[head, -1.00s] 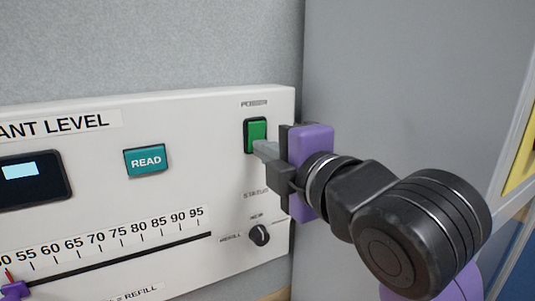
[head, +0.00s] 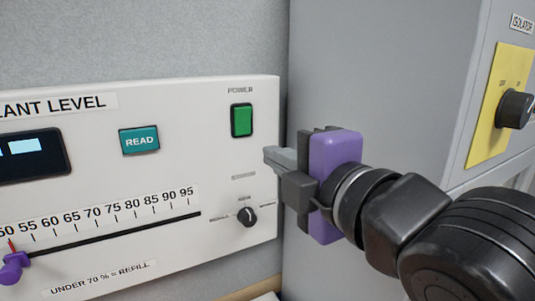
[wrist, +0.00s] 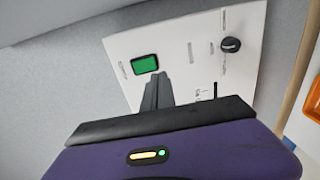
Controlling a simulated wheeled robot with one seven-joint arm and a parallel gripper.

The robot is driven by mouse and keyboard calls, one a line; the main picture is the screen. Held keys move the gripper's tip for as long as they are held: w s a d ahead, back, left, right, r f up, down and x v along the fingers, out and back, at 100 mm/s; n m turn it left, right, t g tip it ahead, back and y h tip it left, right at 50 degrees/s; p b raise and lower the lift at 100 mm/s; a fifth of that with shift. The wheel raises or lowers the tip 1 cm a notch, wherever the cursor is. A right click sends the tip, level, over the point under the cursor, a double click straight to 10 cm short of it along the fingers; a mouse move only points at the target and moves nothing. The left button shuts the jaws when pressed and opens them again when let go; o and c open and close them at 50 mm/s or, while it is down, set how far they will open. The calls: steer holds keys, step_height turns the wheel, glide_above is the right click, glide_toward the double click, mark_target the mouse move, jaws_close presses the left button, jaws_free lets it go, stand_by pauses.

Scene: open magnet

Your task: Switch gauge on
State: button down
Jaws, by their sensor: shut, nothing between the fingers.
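The gauge panel (head: 100,240) is a white plate on the grey wall, marked with a level scale. Its green power switch (head: 241,120) sits in a black frame at the upper right, under the POWER label; it also shows in the wrist view (wrist: 145,64). The display (head: 30,153) at the left has a pale lit patch. My gripper (head: 270,156) is shut and empty. In the head view its fingertips are to the right of and below the switch, apart from it. In the wrist view the fingers (wrist: 156,82) point toward the panel just below the switch.
A teal READ button (head: 139,140) is left of the switch. A black selector knob (head: 246,216) is below it. A purple slider (head: 12,267) sits at lower left. A grey cabinet with a yellow isolator plate (head: 488,130) stands at right, behind my arm.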

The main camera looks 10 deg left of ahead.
steer(key=shift+f+b+v, duration=0.25)
steer(key=shift+v, duration=0.95)
steer(key=shift+f+b+v, duration=0.2)
steer(key=shift+v, duration=1)
steer(key=s+d+f+m+t+h, duration=0.1)
steer(key=s+d+f+m+h, duration=0.1)
steer(key=d+f+m, duration=0.5)
steer(key=s+f+m+t+h, duration=0.15)
steer(key=f+m, duration=0.35)
steer(key=f, duration=0.6)
steer(key=s+d+f+m+h, duration=0.2)
steer(key=d+f+m, duration=0.3)
steer(key=f, duration=0.5)
steer(key=s+d+f+m+h, duration=0.1)
steer(key=s+d+f+m, duration=0.1)
steer(key=s, duration=0.7)
steer(key=s+d+f+m+g+h, duration=0.1)
steer(key=s+d+f+m, duration=0.2)
steer(key=s, duration=0.6)
steer(key=s+d+f+m+h, duration=0.2)
steer(key=s+f, duration=0.3)
steer(key=s, duration=0.4)
steer(key=shift+d+m+g, duration=0.35)
steer(key=shift+d+m, duration=0.05)
steer(key=shift+d, duration=0.35)
